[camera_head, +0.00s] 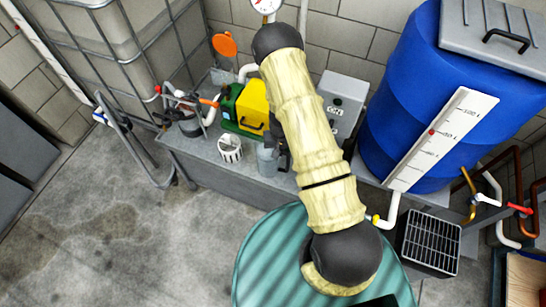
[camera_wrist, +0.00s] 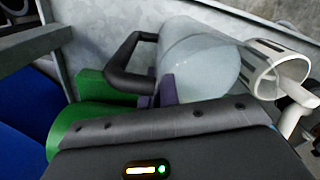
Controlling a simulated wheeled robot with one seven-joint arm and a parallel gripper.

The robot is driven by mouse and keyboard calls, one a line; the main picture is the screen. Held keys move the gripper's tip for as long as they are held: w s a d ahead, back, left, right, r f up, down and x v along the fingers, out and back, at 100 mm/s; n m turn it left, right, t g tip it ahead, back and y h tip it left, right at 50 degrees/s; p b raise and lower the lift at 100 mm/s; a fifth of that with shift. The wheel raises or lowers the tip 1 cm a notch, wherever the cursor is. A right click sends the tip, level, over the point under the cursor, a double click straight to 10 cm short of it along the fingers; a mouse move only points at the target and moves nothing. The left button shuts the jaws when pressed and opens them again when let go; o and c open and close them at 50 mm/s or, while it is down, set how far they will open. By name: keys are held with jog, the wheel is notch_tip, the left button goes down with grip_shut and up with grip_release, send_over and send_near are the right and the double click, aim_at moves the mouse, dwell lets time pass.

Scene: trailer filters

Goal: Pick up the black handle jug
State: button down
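The jug (camera_head: 267,160) is a pale grey, see-through vessel standing on the grey bench, partly hidden behind my arm in the head view. In the wrist view the jug (camera_wrist: 200,65) fills the upper middle, with its black loop handle (camera_wrist: 122,68) on the left. My gripper (camera_wrist: 157,95) shows two purple fingertips close together at the handle's lower end, beside the jug's wall. I cannot tell whether the handle lies between them or whether they touch it. In the head view the fingers are hidden by my arm.
A white slotted cup (camera_head: 230,149) stands close to the jug; it also shows in the wrist view (camera_wrist: 283,68). A green and yellow unit (camera_head: 250,108) is behind. A blue tank (camera_head: 420,90) stands right, and a teal drum (camera_head: 262,262) is in front.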

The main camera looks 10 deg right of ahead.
jog(key=shift+r, duration=5)
jog(key=shift+d, duration=0.1)
jog(key=shift+f, duration=0.2)
jog(key=shift+s+a+f+n, duration=0.2)
jog(key=shift+s+f+n, duration=0.25)
jog(key=shift+n, duration=0.25)
jog(key=shift+f+n, duration=0.25)
jog(key=shift+n, duration=0.05)
